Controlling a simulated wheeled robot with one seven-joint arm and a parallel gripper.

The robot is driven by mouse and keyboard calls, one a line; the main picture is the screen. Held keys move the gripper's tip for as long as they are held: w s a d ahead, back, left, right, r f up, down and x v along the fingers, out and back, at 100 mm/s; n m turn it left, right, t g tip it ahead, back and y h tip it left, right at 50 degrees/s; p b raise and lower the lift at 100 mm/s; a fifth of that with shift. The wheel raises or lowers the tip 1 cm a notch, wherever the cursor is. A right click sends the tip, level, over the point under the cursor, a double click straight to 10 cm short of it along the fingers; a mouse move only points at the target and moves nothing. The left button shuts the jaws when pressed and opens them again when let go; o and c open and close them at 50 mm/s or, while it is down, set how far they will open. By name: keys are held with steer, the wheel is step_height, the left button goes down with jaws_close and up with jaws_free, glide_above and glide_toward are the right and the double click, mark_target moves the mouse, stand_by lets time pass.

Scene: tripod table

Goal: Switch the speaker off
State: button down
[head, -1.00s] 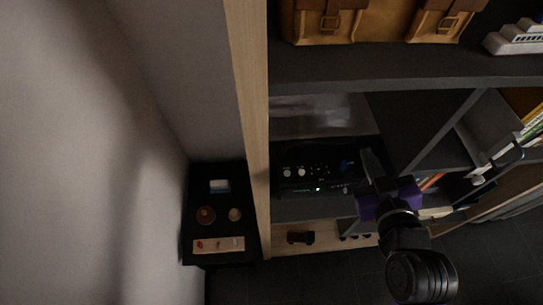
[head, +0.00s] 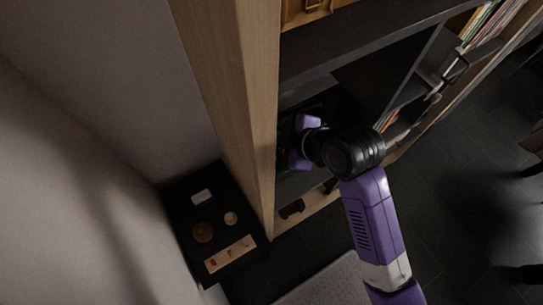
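My gripper (head: 303,141) is a purple end on a black wrist, reaching into the dark compartment of the wooden-sided shelf unit (head: 230,85). Its fingertips are hidden or lost in the dark, so I cannot see whether they are open or touching anything. A black device with knobs and a green light showed in this compartment a second ago. It may be the speaker. Its front panel is now behind my gripper and in shadow, and I cannot make out its knobs, its light or any switch.
A small black table (head: 183,212) with several small items stands left of the shelf, against the wall. The shelf's thick wooden side panel is close to my gripper's left. A dark shelf board (head: 365,42) lies above. Books (head: 487,22) stand at the upper right.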

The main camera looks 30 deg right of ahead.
step_height(320, 180, down, 7)
steer(key=b, duration=0.6)
steer(key=shift+d+r+b, duration=0.1)
steer(key=shift+r+b, duration=0.1)
steer(key=shift+b, duration=0.15)
steer(key=shift+f+b, duration=0.65)
steer(key=shift+f, duration=0.45)
stand_by(0.8)
steer(key=shift+f, duration=0.45)
steer(key=shift+f, duration=0.35)
stand_by(0.8)
steer(key=shift+r, duration=0.1)
steer(key=shift+r+p, duration=0.65)
steer(key=shift+r, duration=0.05)
